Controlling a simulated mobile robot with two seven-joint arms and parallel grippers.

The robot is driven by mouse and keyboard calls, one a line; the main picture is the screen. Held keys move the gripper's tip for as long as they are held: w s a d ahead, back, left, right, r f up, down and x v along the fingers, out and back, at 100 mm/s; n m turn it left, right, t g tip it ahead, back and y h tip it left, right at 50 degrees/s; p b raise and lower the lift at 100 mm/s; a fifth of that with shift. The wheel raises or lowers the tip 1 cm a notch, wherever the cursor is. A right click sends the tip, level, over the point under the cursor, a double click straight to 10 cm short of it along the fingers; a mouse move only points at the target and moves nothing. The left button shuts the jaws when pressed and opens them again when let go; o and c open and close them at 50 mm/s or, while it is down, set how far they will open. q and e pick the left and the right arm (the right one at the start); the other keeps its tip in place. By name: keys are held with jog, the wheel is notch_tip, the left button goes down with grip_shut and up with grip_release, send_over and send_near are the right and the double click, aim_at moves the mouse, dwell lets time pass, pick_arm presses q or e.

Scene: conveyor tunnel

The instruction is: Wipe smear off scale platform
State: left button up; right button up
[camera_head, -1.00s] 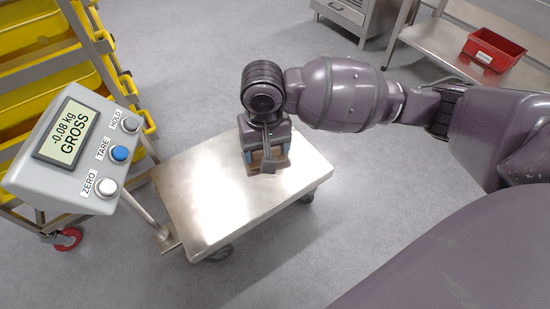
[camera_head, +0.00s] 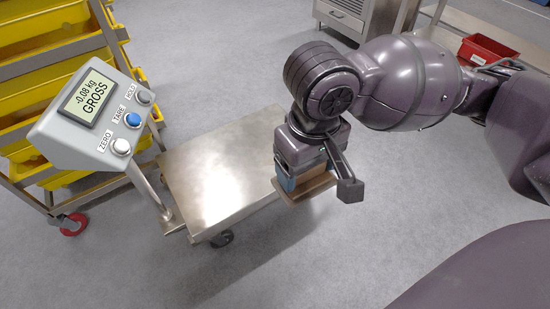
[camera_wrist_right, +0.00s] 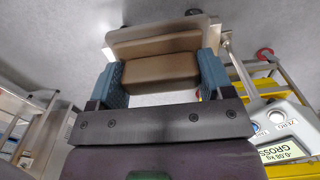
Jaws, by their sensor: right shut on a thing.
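The scale platform (camera_head: 215,170) is a low shiny metal plate on wheels in the middle of the head view. Bright reflections lie on it, and I cannot make out a smear. Part of it is hidden behind my right gripper (camera_head: 308,178), which also shows in the wrist view (camera_wrist_right: 162,78). The right gripper is shut on a brown block (camera_wrist_right: 160,68), held between its blue finger pads. The block (camera_head: 312,188) is near the platform's right edge, seemingly raised above it. The scale display (camera_head: 92,96) reads -0.08 kg GROSS. My left gripper is not in view.
A rack of yellow trays (camera_head: 60,65) stands at the left behind the display post (camera_head: 150,190). A red bin (camera_head: 487,50) sits on a metal table at the upper right. Open grey floor lies in front of the platform.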

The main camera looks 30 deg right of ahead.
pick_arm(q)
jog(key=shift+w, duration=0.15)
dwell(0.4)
pick_arm(e)
jog(key=shift+s+f+p, duration=0.15)
jog(key=shift+s+p, duration=0.2)
jog(key=shift+s, duration=0.3)
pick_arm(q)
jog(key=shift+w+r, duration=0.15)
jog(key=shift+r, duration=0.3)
pick_arm(e)
jog(key=shift+s+f, duration=0.2)
jog(key=shift+f, duration=0.05)
jog(key=shift+s+a, duration=0.1)
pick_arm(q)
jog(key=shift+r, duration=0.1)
pick_arm(e)
jog(key=shift+f, duration=0.1)
jog(key=shift+s, duration=0.1)
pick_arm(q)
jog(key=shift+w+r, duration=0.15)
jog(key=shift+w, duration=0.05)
pick_arm(e)
jog(key=shift+f, duration=0.15)
pick_arm(q)
jog(key=shift+p, duration=0.3)
pick_arm(e)
jog(key=shift+f, duration=0.15)
